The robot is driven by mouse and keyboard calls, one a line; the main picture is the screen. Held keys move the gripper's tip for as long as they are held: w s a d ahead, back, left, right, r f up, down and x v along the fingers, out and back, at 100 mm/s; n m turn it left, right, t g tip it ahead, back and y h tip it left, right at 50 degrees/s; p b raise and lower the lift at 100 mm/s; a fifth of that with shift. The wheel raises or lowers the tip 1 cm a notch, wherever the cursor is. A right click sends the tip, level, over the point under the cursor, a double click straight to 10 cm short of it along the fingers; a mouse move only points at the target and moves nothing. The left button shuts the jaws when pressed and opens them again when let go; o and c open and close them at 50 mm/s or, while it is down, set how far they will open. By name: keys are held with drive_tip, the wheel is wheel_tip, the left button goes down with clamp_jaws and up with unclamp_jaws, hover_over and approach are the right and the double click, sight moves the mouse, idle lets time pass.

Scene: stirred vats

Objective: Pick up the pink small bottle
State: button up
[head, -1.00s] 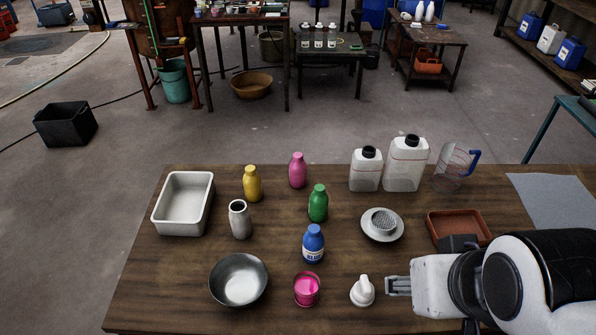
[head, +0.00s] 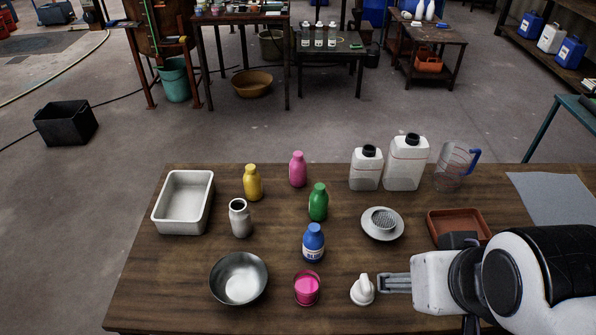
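The pink small bottle (head: 298,170) stands upright near the back edge of the wooden table, between the yellow bottle (head: 253,184) and the green bottle (head: 318,203). My gripper (head: 383,284) is at the front right, low in the picture, pointing left. It is well to the right of and nearer than the pink bottle, and nothing shows held in it. Its finger gap is not clear from this angle. A white stopper-like piece (head: 362,290) is just left of the fingertips; I cannot tell whether they touch.
A blue bottle (head: 313,243), a pink cup (head: 307,289), a steel bowl (head: 238,279) and a grey metal jar (head: 240,218) stand on the table (head: 180,272). A strainer dish (head: 382,229) and two white jugs (head: 404,165) are right of the green bottle.

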drive_tip(key=w+d+r+t+h, duration=0.1)
drive_tip(key=w+d+r+t, duration=0.15)
drive_tip(key=w, duration=0.75)
drive_tip(key=w+d+r+t+h, duration=0.1)
drive_tip(key=w+d+r, duration=0.25)
drive_tip(key=w, duration=0.75)
drive_tip(key=w+a+r+n+t+y, duration=0.1)
drive_tip(key=w+a+n+t, duration=0.15)
drive_tip(key=w, duration=1.55)
drive_tip(key=w+a+f+n+y, duration=0.6)
drive_tip(key=w+a+f+y, duration=0.2)
drive_tip(key=w+a+f, duration=0.5)
wheel_tip(320, 180, down, 11)
drive_tip(key=a+n+g+y, duration=0.2)
drive_tip(key=g+y, duration=0.1)
drive_tip(key=shift+s+y, duration=0.3)
drive_tip(key=shift+s, duration=0.15)
drive_tip(key=shift+a+f, duration=0.1)
